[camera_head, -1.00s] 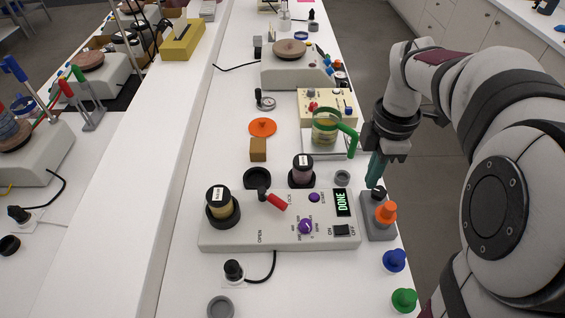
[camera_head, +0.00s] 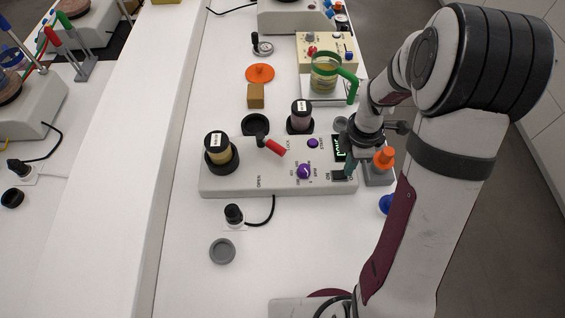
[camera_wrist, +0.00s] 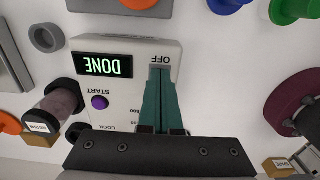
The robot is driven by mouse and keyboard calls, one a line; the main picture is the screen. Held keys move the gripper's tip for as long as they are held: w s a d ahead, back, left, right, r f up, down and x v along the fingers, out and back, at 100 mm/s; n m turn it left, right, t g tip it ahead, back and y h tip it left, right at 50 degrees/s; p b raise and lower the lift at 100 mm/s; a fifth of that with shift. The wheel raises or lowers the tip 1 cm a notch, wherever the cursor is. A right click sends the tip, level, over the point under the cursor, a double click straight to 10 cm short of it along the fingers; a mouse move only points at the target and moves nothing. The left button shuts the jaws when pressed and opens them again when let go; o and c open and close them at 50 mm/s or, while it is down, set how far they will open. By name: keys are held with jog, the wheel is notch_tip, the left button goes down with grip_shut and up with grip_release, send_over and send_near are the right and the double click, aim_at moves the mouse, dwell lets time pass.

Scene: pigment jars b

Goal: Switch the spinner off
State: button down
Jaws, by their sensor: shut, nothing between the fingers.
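The spinner (camera_head: 270,185) is a white box on the bench with a purple dial (camera_head: 303,172), a red-handled lever (camera_head: 272,147) and a black ON/OFF rocker switch (camera_head: 339,175) at its front right corner. In the wrist view its display (camera_wrist: 105,66) glows green with "DONE", beside a purple start button (camera_wrist: 100,102). My gripper (camera_wrist: 160,72) is shut and empty, teal fingertips together, pointing down at the OFF label by the switch. The fingers hide most of the switch, so I cannot tell whether they touch it or which way it is tipped.
An orange peg (camera_head: 384,158) on a grey block stands close right of my gripper. A blue peg (camera_head: 386,204) is nearer. A jar (camera_head: 218,148) sits at the spinner's left, another (camera_head: 300,112) behind it. A glass mug (camera_head: 324,72) with green handle stands farther back.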

jog(key=shift+f, duration=0.15)
jog(key=shift+f, duration=0.35)
notch_tip(320, 180, up, 20)
dwell(0.6)
jog(key=shift+f, duration=0.15)
jog(key=s+a+f+m+y, duration=0.1)
jog(key=s+a+m, duration=0.4)
jog(key=s+m, duration=0.5)
jog(key=s+a+f+m, duration=0.3)
jog(key=s+a+m, duration=0.2)
jog(key=s+m, duration=0.6)
jog(key=m, duration=0.2)
jog(key=shift+a+m+y, duration=0.15)
jog(key=shift+m+y, duration=0.15)
jog(key=shift+y, duration=0.1)
